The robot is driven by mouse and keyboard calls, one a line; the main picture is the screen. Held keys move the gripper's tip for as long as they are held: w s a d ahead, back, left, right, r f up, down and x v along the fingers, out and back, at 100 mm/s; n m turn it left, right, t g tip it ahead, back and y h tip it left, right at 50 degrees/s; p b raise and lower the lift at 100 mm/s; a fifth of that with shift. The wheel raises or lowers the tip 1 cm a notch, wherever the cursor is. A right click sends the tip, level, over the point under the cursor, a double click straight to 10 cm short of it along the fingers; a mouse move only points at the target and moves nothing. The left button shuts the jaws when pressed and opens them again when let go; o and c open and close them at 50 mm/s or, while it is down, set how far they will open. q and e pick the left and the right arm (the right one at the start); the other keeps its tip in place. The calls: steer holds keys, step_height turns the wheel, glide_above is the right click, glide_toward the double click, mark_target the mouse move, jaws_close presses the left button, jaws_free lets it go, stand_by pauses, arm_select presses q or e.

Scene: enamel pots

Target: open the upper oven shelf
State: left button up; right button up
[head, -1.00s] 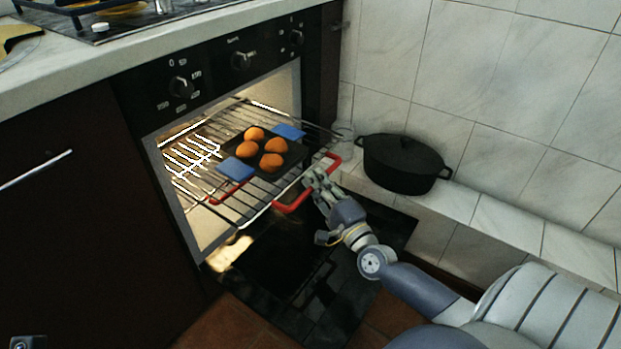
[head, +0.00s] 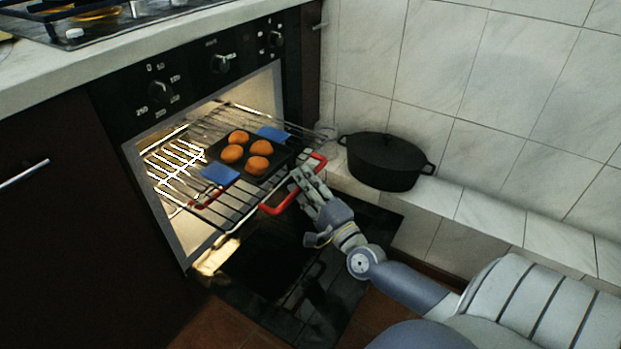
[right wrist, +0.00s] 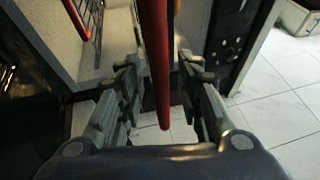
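The upper oven shelf (head: 233,215) is a wire rack that sticks out of the oven (head: 198,95). It has a red handle (head: 275,210) at its front. A dark tray (head: 268,172) with several orange-brown buns and blue grips sits on the rack. My right gripper (head: 300,182) is at the red handle. In the right wrist view, the red handle (right wrist: 155,60) runs between my two fingers, with gaps visible on both sides, so the gripper (right wrist: 162,90) is open around it. My left gripper is not in view.
The oven door (head: 315,270) hangs open below the rack. A black lidded pot (head: 385,165) stands on the tiled ledge (head: 485,212) to the right, by the wall. A stove top (head: 110,22) is above, on the counter (head: 60,75). A cabinet handle (head: 25,173) is at left.

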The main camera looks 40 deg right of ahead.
steer(key=s+f, duration=0.2)
steer(key=s, duration=0.9)
steer(key=shift+s+a, duration=0.35)
